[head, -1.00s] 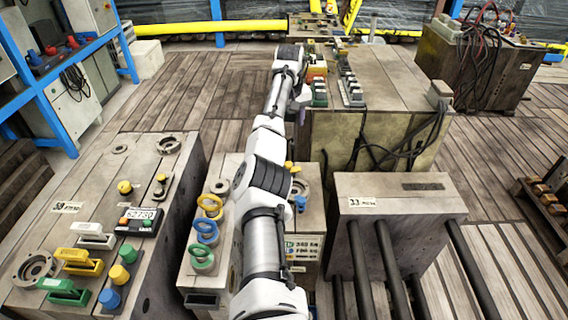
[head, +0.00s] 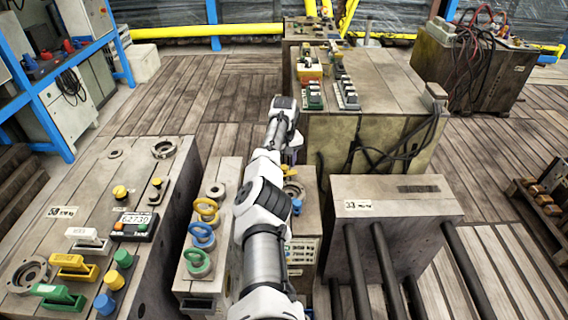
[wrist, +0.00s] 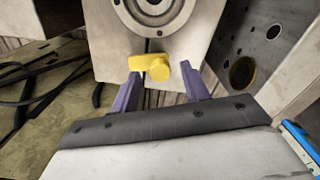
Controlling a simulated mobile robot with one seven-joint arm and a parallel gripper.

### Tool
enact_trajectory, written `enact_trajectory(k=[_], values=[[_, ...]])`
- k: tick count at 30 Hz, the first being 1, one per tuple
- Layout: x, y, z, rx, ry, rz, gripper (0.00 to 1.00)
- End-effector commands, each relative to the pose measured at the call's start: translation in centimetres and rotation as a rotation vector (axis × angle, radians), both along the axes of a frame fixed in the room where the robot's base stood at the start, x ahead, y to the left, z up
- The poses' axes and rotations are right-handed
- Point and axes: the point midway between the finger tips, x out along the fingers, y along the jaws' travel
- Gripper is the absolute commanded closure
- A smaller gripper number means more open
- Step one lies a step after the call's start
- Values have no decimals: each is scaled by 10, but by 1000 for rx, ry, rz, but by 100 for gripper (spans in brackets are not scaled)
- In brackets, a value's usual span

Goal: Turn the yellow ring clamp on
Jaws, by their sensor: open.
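A left block (head: 60,232) holds handles and knobs. A block marked 33 (head: 390,210) stands right. A cabled block (head: 370,135) stands behind.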

Motion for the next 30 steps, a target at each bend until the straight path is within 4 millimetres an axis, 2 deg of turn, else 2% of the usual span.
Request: enact_trajectory(k=[11,21,30], values=[[0,0,-6,0,1,-1,54],[0,0,-6,0,0,0,99],[0,0,-6,0,0,-40,99]])
